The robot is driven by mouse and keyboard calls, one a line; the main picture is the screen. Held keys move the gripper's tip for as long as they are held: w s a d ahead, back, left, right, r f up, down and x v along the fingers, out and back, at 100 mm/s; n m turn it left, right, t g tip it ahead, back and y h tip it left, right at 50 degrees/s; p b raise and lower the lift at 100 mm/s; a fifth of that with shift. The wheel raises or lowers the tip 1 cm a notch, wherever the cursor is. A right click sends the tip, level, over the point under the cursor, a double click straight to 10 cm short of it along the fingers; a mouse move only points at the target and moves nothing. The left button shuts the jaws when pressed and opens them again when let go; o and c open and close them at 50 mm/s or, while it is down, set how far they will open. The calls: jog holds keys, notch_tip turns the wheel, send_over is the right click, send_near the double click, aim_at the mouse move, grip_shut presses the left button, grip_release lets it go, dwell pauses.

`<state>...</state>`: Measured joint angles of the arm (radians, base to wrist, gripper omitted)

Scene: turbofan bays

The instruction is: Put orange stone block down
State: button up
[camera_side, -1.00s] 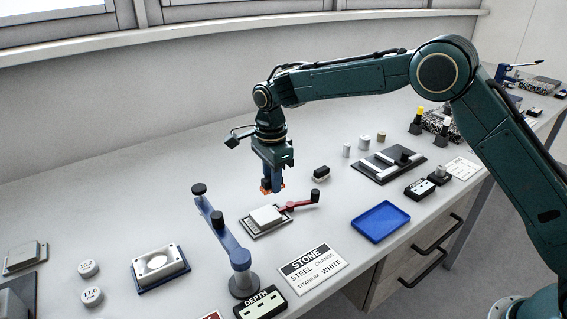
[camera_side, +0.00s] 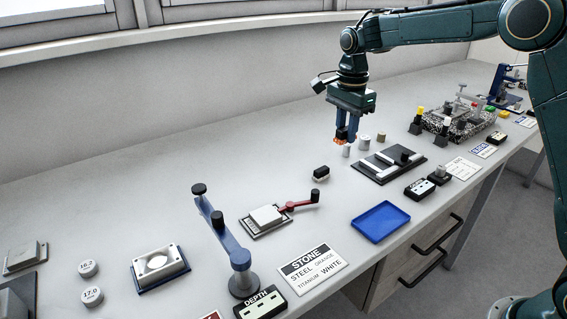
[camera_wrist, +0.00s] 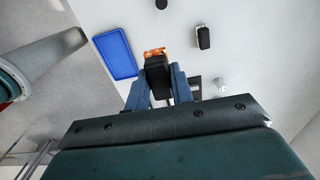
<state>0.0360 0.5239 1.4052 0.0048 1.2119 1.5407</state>
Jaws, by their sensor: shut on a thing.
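The orange stone block (camera_side: 340,140) is between the fingertips of my gripper (camera_side: 347,133), which is shut on it. In the side view it is held in the air over the bench, near the small metal cylinders and behind the black fixture plate. In the wrist view the orange block (camera_wrist: 155,53) shows at the fingertips, partly hidden by a dark finger part (camera_wrist: 157,75). The blue tray (camera_side: 381,222) stands empty near the front edge of the bench, apart from the block. It also shows in the wrist view (camera_wrist: 116,54).
The black fixture plate (camera_side: 389,164) with pale bars lies under and right of my gripper. Small cylinders (camera_side: 364,142) stand close by. Bare bench lies behind.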

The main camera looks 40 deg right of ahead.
aim_at(350, 199)
jog(key=s+d+r, duration=0.2)
jog(key=d, duration=0.1)
jog(key=shift+w+f, duration=0.1)
jog(key=shift+f, duration=10.1)
jog(key=shift+f, duration=0.15)
jog(key=o, duration=0.9)
jog(key=shift+r, duration=6.2)
